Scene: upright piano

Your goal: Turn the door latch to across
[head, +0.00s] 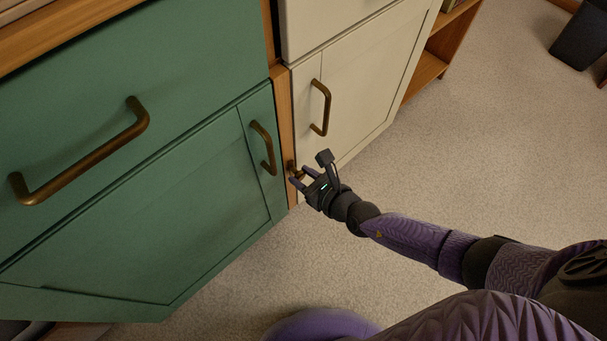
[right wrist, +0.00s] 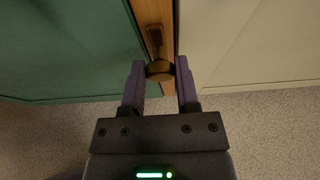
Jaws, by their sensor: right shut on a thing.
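The door latch (right wrist: 155,38) is a small dark bronze piece on the narrow wooden post between the green and cream cabinets. In the right wrist view its bar lies along the post, and its rounded near end (right wrist: 160,70) sits between my fingertips. In the head view the latch (head: 291,166) shows only as a small dark piece at the post, partly hidden by my gripper. My right gripper (head: 303,177) is shut on the latch; it also shows in the right wrist view (right wrist: 160,76). My left gripper is not in view.
The green cabinet door (head: 150,225) with its bronze handle (head: 263,147) is left of the post (head: 283,120). The cream door (head: 345,100) with a similar handle (head: 320,108) is right of it. Both look closed. Carpet (head: 480,140) lies open to the right.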

